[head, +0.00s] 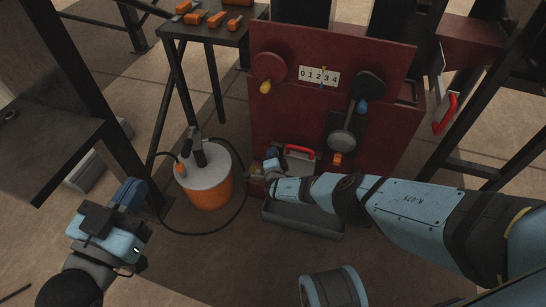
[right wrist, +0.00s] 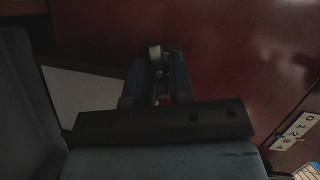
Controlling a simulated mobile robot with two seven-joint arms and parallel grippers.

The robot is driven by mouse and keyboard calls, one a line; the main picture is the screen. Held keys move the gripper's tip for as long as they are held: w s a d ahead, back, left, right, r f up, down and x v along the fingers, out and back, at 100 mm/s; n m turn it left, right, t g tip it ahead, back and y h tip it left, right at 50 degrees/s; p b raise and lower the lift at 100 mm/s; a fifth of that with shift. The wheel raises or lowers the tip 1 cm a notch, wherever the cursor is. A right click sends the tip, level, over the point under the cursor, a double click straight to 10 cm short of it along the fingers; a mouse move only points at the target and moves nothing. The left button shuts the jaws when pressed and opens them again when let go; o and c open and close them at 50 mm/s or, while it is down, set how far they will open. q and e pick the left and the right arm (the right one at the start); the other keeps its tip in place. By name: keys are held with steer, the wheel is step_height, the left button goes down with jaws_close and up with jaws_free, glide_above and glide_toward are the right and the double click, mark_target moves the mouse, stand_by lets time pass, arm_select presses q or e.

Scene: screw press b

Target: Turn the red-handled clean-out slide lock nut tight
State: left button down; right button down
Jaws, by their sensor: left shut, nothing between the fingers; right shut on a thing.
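The clean-out slide is a grey plate with a red handle (head: 300,149) low on the front of the dark red press (head: 290,105). My right gripper (head: 271,163) is at the left side of this slide, low on the press front. In the right wrist view its fingers (right wrist: 160,78) are shut on a small pale metal piece (right wrist: 155,52), which appears to be the lock nut. Most of the nut is hidden by the fingers, and its tightness cannot be told. My left gripper (head: 131,192) is shut and empty at the left, away from the press.
A grey tray (head: 310,222) sits on the floor below the slide. An orange drum (head: 208,190) with a hose stands left of the press. A dark table (head: 205,33) with orange-handled tools is behind it. Another red handle (head: 446,113) is at the right.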

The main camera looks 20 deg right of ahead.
steer(key=shift+m, duration=0.3)
arm_select(q)
steer(key=shift+w+r, duration=0.1)
steer(key=shift+r, duration=0.15)
arm_select(e)
steer(key=c, duration=1.2)
jaws_free()
arm_select(q)
steer(key=shift+f, duration=0.15)
steer(key=shift+s+a+f, duration=0.1)
steer(key=shift+s, duration=0.1)
arm_select(e)
steer(key=shift+s, duration=0.1)
